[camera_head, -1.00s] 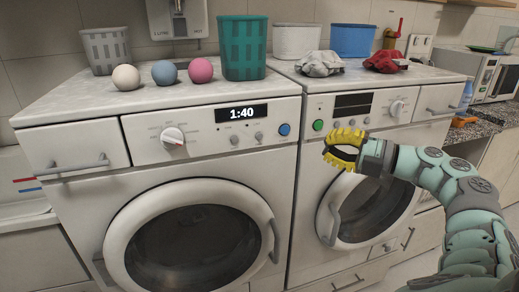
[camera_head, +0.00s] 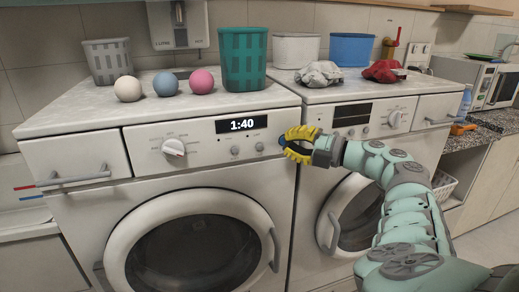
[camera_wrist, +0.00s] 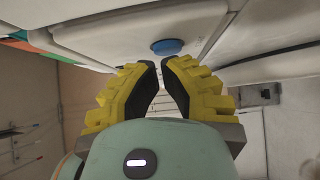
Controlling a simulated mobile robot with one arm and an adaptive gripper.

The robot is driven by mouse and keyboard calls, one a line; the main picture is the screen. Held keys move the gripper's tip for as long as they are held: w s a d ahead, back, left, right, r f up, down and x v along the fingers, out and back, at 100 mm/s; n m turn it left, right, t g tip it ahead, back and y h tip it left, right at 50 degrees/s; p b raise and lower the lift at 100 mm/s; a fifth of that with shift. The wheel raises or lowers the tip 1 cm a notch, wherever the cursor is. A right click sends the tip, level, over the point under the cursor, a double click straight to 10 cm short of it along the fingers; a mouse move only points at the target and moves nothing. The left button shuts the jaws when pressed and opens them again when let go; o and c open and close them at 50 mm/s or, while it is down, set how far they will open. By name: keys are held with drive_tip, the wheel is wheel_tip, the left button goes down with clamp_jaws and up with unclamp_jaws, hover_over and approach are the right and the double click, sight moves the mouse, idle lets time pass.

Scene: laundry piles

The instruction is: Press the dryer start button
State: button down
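Two white machines stand side by side; I cannot tell for sure which is the dryer. The left machine (camera_head: 75,215) has a display (camera_head: 241,125) reading 1:40, a knob (camera_head: 173,148) and a round blue button (camera_head: 282,140). In the wrist view the blue button (camera_wrist: 168,47) sits just beyond my fingertips, with no contact seen. My gripper (camera_head: 287,146) is in front of the left panel's right end. Its yellow fingers (camera_wrist: 159,64) are nearly together and empty. The right machine (camera_head: 425,105) has a dark display (camera_head: 352,111); its green button is hidden behind my gripper.
On the tops stand a grey basket (camera_head: 107,62), three balls (camera_head: 165,84), a green basket (camera_head: 243,55), white and blue bins (camera_head: 352,48), and grey and red cloths (camera_head: 384,71). A microwave (camera_head: 489,82) stands at the right.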

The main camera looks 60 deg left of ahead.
drive_tip(key=shift+a, duration=0.1)
idle(0.3)
drive_tip(key=shift+w+a+f+b, duration=0.1)
drive_tip(key=shift+a+f+b, duration=0.1)
drive_tip(key=shift+b, duration=0.1)
drive_tip(key=shift+w+a, duration=0.2)
drive_tip(key=shift+a, duration=0.2)
drive_tip(key=shift+d+r, duration=0.25)
drive_tip(key=shift+d, duration=0.25)
drive_tip(key=s+d+v, duration=0.1)
drive_tip(key=s+v, duration=0.1)
drive_tip(key=v, duration=1)
drive_tip(key=shift+s+d+b, duration=0.15)
drive_tip(key=shift+b, duration=0.15)
